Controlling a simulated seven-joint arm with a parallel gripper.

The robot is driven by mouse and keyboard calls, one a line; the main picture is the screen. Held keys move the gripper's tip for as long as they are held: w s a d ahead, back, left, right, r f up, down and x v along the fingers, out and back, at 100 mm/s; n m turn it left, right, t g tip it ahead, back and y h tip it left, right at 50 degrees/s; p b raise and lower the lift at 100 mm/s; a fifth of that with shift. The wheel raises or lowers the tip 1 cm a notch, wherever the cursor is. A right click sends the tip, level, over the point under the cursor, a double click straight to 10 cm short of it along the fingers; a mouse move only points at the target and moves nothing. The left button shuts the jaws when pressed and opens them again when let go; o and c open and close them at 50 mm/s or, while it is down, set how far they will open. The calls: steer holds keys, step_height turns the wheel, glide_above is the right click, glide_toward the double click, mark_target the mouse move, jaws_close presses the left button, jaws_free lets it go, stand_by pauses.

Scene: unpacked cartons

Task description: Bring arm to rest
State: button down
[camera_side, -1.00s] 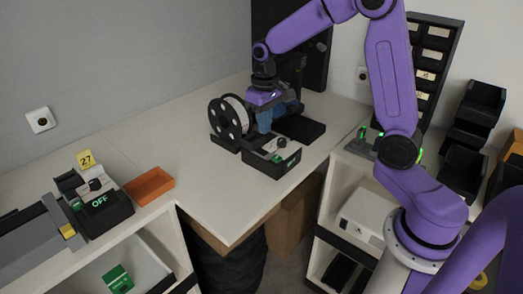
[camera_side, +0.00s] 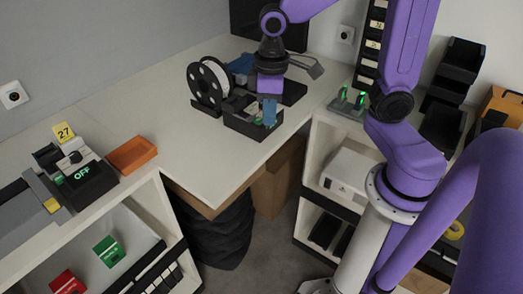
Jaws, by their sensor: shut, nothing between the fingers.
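My purple arm reaches in from the right over the corner table. My gripper (camera_side: 269,112) points down, its blue fingers shut with nothing between them. The fingertips are at the right part of a small black open box (camera_side: 247,126) on the table; I cannot tell whether they touch it. The box's contents are partly hidden by the fingers.
A white-and-black spool (camera_side: 208,82) stands behind the box. An orange tray (camera_side: 132,154) and a device reading OFF (camera_side: 82,178) sit at the left. Green-lit parts (camera_side: 352,98) stand on the right shelf. The table's front middle is clear.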

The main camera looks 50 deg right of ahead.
steer(key=s+n, duration=0.6)
steer(key=s, duration=0.9)
steer(key=shift+d+f, duration=0.3)
steer(key=shift+d, duration=0.15)
